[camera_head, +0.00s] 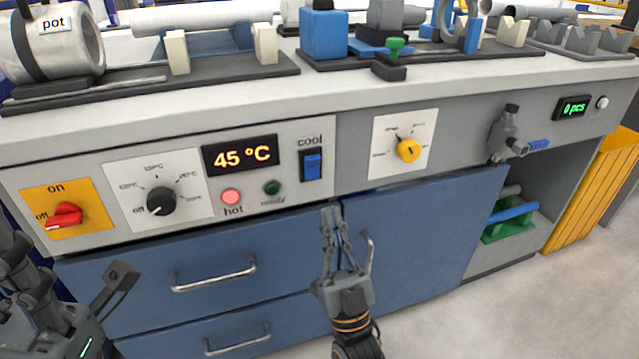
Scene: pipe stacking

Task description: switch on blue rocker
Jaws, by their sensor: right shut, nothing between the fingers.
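The blue rocker (313,165) sits in a black frame under the label "cool" on the grey control panel (350,150). I cannot tell which way it is tipped. My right gripper (331,212) points up toward the panel, with its fingers together and empty. Its tips appear just below and slightly right of the rocker, apart from it in the picture. My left gripper (68,262) is at the lower left, partly cut off by the frame, with its fingers spread and nothing seen between them.
Left of the rocker are a display (240,155) reading 45 °C, a lit red "hot" lamp (231,196), a black dial (161,201) and a red switch (66,215). A yellow knob (408,151) is to the right. Blue drawers (220,300) with handles lie below.

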